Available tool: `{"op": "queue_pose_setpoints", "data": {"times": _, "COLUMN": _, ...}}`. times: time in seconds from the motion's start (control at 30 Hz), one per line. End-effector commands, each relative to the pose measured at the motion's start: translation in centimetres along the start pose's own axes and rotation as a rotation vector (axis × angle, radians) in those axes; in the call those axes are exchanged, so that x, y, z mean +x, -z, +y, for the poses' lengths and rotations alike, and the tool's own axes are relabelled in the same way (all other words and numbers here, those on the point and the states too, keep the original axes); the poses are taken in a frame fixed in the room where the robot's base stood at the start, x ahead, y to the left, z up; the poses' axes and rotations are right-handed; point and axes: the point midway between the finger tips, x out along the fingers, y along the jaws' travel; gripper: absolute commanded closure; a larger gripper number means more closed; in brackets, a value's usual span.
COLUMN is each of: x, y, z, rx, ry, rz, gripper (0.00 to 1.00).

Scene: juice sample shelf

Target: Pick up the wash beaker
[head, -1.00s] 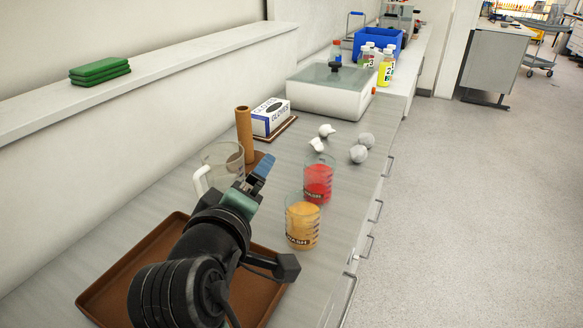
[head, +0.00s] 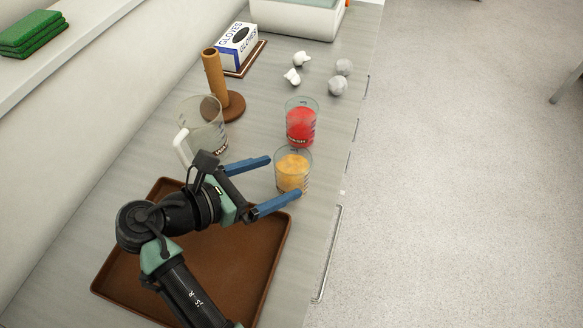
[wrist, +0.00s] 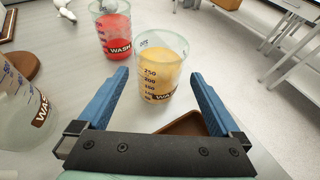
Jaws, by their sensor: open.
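An orange-filled glass beaker (head: 292,172) stands upright on the bench; in the wrist view its label reads WA, partly turned away (wrist: 160,65). A red-filled beaker (head: 301,125) labelled WASH stands just behind it, and also shows in the wrist view (wrist: 113,30). A larger clear jug (head: 203,122) with a white handle and a partly visible dark label stands to the left. My gripper (head: 283,177) is open and empty, its blue fingers pointing at the orange beaker. In the wrist view the beaker sits ahead, between the finger lines (wrist: 159,74); contact cannot be told.
A brown tray (head: 275,245) lies under my arm. Behind are a brown post on a round base (head: 213,75), a glove box (head: 239,46), white and grey crumpled balls (head: 338,84) and a white appliance (head: 295,20). The bench's right edge is close to the beakers.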

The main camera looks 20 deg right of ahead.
Motion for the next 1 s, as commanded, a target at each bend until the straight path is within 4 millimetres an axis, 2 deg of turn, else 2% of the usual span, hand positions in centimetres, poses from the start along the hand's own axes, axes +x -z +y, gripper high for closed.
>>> {"op": "queue_pose_setpoints", "data": {"times": 0.1, "x": 2.1, "y": 0.1, "z": -0.1, "rx": 0.001, "ry": 0.002, "rz": 0.000, "gripper": 0.00}}
{"op": "queue_pose_setpoints", "data": {"times": 0.37, "x": 4.1, "y": 0.1, "z": 0.0, "rx": 0.002, "ry": 0.000, "rz": 0.001, "gripper": 0.00}}
{"op": "queue_pose_setpoints", "data": {"times": 0.63, "x": 8.0, "y": 0.2, "z": 0.0, "rx": 0.004, "ry": 0.000, "rz": 0.000, "gripper": 0.00}}
{"op": "queue_pose_setpoints", "data": {"times": 0.93, "x": 8.6, "y": 0.2, "z": 0.1, "rx": 0.003, "ry": -0.003, "rz": 0.001, "gripper": 0.00}}
{"op": "queue_pose_setpoints", "data": {"times": 0.97, "x": 8.6, "y": 0.2, "z": 0.1, "rx": 0.003, "ry": -0.003, "rz": 0.001, "gripper": 0.02}}
{"op": "queue_pose_setpoints", "data": {"times": 1.0, "x": 8.6, "y": 0.2, "z": 0.1, "rx": 0.003, "ry": -0.003, "rz": 0.001, "gripper": 0.09}}
